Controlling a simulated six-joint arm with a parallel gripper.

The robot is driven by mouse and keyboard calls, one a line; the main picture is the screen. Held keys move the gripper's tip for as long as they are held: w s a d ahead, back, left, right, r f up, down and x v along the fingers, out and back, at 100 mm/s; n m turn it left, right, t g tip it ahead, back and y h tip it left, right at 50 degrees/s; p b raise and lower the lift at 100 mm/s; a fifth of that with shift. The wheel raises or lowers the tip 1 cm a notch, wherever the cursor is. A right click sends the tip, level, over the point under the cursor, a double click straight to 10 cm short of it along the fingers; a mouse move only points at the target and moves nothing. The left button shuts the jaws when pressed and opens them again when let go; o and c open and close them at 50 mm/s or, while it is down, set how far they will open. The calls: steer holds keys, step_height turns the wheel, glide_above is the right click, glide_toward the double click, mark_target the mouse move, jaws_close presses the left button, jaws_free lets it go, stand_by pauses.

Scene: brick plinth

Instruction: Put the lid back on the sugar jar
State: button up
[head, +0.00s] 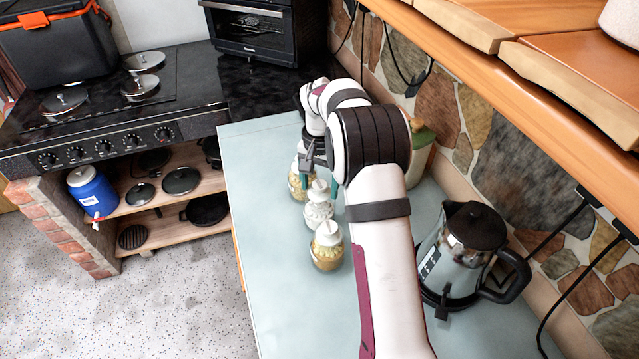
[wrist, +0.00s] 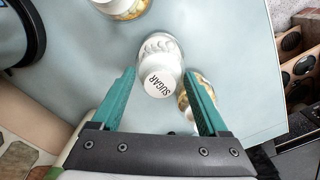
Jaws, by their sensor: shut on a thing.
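The white lid marked SUGAR (wrist: 160,83) is between the two teal fingers of my gripper (wrist: 160,73), which is shut on it. The sugar jar (wrist: 158,48), clear with white contents, shows just beyond the lid in the wrist view. The lid overlaps the jar's mouth there; I cannot tell whether it is seated or held just above. In the head view the sugar jar (head: 318,216) is the middle one of a row of three, with the white lid (head: 319,191) at its top. My gripper (head: 314,186) reaches down there, partly hidden by my arm.
A jar with yellowish contents (head: 326,252) stands nearer, and another (head: 299,186) stands behind, close to my fingers. A kettle (head: 462,255) is at the right, by the stone wall. The counter (head: 270,220) left of the jars is clear. A shelf overhangs the right side.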

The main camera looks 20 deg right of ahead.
steer(key=o, duration=1.2)
steer(key=shift+o, duration=0.2)
steer(key=shift+r, duration=3.5)
jaws_close()
steer(key=shift+f, duration=0.1)
steer(key=shift+f, duration=2.4)
